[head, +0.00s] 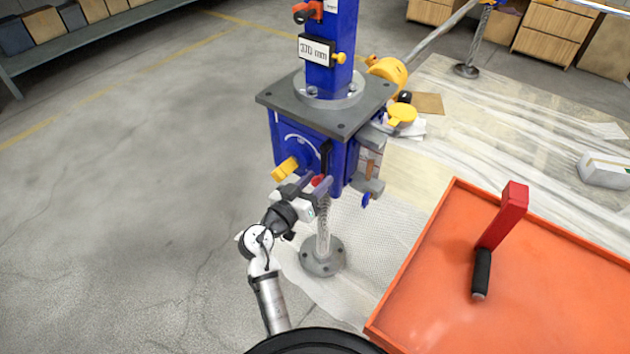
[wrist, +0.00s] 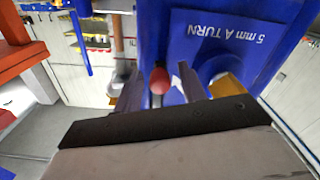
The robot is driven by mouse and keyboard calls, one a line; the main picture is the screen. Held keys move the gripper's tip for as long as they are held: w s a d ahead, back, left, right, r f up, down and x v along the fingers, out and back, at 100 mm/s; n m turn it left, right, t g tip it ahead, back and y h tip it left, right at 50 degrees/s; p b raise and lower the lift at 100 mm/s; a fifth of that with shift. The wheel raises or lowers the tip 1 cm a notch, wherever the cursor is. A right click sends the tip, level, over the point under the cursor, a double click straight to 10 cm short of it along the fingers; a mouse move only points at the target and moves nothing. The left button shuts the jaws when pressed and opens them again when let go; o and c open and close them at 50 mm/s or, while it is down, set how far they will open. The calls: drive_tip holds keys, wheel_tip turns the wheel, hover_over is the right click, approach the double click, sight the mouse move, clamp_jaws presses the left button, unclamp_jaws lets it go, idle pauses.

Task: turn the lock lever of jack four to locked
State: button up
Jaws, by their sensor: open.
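The blue screw jack (head: 345,165) stands upright in the middle of the head view, with a "370 mm" plate (head: 316,50) on its column. I see no jack number. A dark lever (head: 325,155) hangs down its front face, with a red ball knob (head: 318,180) near its lower end. My gripper (head: 315,184) is open at the front of the jack, its two fingers either side of the red knob. In the wrist view the red knob (wrist: 160,80) lies between the fingertips (wrist: 160,88). I cannot tell whether either finger touches it. The lever's locked mark is not readable.
A yellow handle (head: 286,168) sticks out left of the lever, close to my gripper. An orange tray (head: 400,300) at the right holds a red and black crank (head: 503,215). Yellow parts (head: 388,72) project behind the jack. The floor at the left is clear.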

clamp_jaws()
